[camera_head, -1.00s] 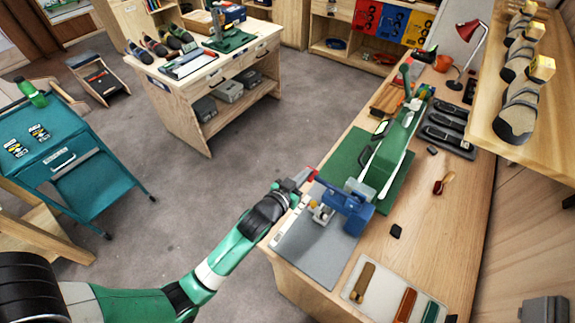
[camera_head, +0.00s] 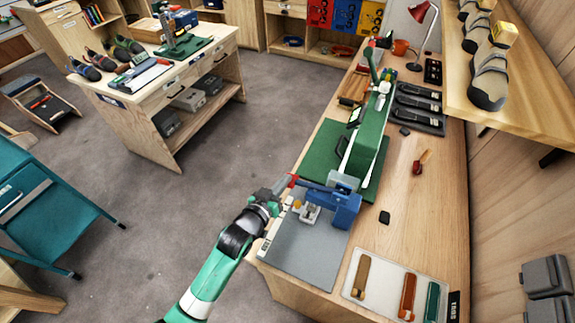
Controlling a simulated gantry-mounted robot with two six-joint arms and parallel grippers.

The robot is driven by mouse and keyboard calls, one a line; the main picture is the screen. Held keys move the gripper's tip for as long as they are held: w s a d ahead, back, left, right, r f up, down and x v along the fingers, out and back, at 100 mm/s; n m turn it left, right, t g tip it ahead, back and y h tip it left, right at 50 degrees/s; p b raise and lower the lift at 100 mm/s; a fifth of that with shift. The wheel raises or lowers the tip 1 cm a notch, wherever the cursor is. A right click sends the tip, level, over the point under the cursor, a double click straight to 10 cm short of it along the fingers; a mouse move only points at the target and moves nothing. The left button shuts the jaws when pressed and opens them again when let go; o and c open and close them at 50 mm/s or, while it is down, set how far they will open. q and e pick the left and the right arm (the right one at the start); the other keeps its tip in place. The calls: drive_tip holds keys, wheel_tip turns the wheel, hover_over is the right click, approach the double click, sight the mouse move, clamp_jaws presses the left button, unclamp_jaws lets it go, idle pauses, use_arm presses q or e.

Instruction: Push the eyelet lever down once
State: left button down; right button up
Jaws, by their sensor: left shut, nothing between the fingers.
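A blue eyelet press (camera_head: 346,210) stands on a grey mat (camera_head: 300,255) at the near left of the workbench. Its blue lever (camera_head: 316,187) reaches left from the body and ends in a red grip (camera_head: 293,181). My left gripper (camera_head: 281,186) is shut and empty, right beside the red grip at the bench's left edge. I cannot tell whether it touches the grip. Small metal and yellow parts (camera_head: 309,212) sit in front of the press. My right gripper is not in view.
A pale tray (camera_head: 382,268) with coloured-handled tools lies at the front right. A shelf of shoes (camera_head: 520,95) overhangs the right side. Open floor lies left of the bench.

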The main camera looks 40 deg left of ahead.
use_arm(q)
drive_tip(key=r+p, duration=0.5)
drive_tip(key=shift+s+a, duration=0.1)
drive_tip(key=shift+a, duration=0.2)
drive_tip(key=f+v, duration=0.1)
drive_tip(key=v, duration=0.8)
drive_tip(key=shift+s+p, duration=0.3)
drive_tip(key=shift+s, duration=0.2)
drive_tip(key=shift+d+r, duration=0.1)
drive_tip(key=shift+r, duration=0.05)
